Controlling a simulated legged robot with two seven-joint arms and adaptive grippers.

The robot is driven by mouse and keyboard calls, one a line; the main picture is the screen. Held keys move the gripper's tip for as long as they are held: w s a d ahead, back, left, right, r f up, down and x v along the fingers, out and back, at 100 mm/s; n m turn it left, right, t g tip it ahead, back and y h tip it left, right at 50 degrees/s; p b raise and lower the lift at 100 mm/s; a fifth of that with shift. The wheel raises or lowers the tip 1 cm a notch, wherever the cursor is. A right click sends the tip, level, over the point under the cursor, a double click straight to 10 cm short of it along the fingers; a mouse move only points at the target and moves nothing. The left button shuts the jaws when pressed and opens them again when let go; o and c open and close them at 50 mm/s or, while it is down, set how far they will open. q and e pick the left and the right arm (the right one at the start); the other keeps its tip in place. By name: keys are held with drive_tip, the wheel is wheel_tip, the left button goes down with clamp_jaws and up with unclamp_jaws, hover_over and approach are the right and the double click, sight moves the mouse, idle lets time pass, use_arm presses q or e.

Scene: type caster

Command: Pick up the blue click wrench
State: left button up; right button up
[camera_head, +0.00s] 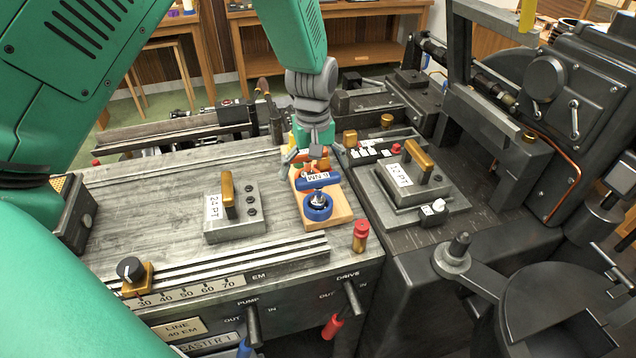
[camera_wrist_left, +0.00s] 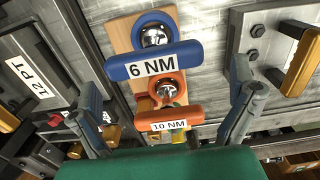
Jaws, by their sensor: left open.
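The blue click wrench, labelled 6 NM, sits on a wooden block (camera_head: 340,208) on the grey machine bed. Its blue handle (camera_head: 323,180) and round blue part show in the head view; the labelled handle also shows in the left wrist view (camera_wrist_left: 188,55). An orange wrench labelled 10 NM (camera_wrist_left: 180,118) sits beside it on the same block. My left gripper (camera_head: 309,152) is above the far end of the block, over the orange wrench. Its fingers (camera_wrist_left: 166,90) are spread apart with nothing between them touching. My right gripper is not in view.
A grey block labelled 24 PT (camera_head: 235,223) stands left of the wooden block, and a 12 PT block (camera_head: 412,182) stands right. A red-topped brass knob (camera_head: 360,236) stands at the front edge. Bare bed lies at the left.

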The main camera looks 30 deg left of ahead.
sight(324, 179)
use_arm(q)
drive_tip(key=f, duration=0.2)
drive_tip(key=shift+a+f, duration=0.3)
drive_tip(key=shift+a, duration=0.05)
drive_tip(key=shift+d+f, duration=0.2)
drive_tip(key=shift+w+d, duration=0.1)
drive_tip(key=shift+d, duration=0.3)
drive_tip(key=shift+d+r, duration=0.3)
drive_tip(key=shift+d, duration=0.5)
drive_tip(key=c, duration=0.3)
drive_tip(key=shift+d+r, duration=0.1)
drive_tip(key=shift+d, duration=0.1)
drive_tip(key=c, duration=0.7)
drive_tip(key=shift+a, duration=0.65)
drive_tip(key=shift+c, duration=0.7)
drive_tip(key=shift+a, duration=0.3)
drive_tip(key=shift+c, duration=1.1)
drive_tip(key=shift+a+r, duration=0.15)
drive_tip(key=shift+r, duration=0.05)
drive_tip(key=r, duration=0.6)
drive_tip(key=d+r+b, duration=0.1)
drive_tip(key=r, duration=0.1)
drive_tip(key=shift+r, duration=0.4)
drive_tip(key=shift+c, duration=0.3)
drive_tip(key=shift+r, duration=0.2)
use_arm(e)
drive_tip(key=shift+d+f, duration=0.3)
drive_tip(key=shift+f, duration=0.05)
